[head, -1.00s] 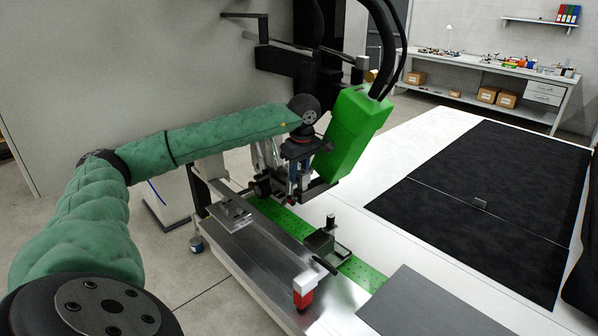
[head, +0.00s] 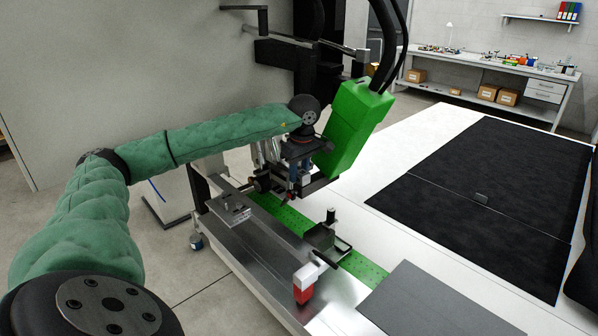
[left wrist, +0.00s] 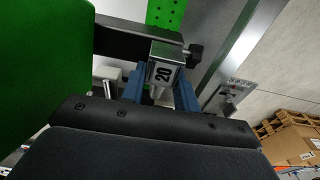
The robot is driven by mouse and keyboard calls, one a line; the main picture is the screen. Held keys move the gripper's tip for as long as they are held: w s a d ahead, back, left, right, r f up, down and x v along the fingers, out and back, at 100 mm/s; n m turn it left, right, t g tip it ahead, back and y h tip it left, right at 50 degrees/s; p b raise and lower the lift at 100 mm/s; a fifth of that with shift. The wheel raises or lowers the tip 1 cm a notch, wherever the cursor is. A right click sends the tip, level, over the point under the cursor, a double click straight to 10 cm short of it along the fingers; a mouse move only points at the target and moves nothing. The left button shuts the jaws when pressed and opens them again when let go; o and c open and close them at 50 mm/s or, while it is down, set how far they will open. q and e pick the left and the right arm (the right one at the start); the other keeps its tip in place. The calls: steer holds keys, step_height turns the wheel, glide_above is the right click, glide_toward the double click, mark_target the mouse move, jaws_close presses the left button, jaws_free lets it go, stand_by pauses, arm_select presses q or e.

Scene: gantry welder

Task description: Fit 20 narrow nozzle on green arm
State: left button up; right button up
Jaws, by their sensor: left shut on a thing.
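The welder's green arm head (head: 355,125) hangs over the machine in the head view, with black cables at its top. It fills the left of the left wrist view as a green block (left wrist: 42,60). A dark bracket (left wrist: 120,44) with a black knob reaches from beside it. My left gripper (head: 298,190) is below the green head. In the left wrist view its blue fingers (left wrist: 162,88) are shut on a metal nozzle piece marked 20 (left wrist: 163,72), at the bracket's end. I cannot tell whether the nozzle is seated. My right gripper is not in view.
A green perforated strip (head: 285,218) runs along the metal bench (head: 262,258). A grey plate (head: 435,305) lies in front.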

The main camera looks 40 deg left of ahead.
arm_select(q)
steer(key=o, duration=1.2)
steer(key=r, duration=0.2)
steer(key=r+b, duration=0.1)
steer(key=r, duration=0.1)
steer(key=r+b, duration=0.1)
steer(key=r, duration=0.1)
steer(key=shift+d, duration=0.3)
steer(key=shift+r, duration=0.85)
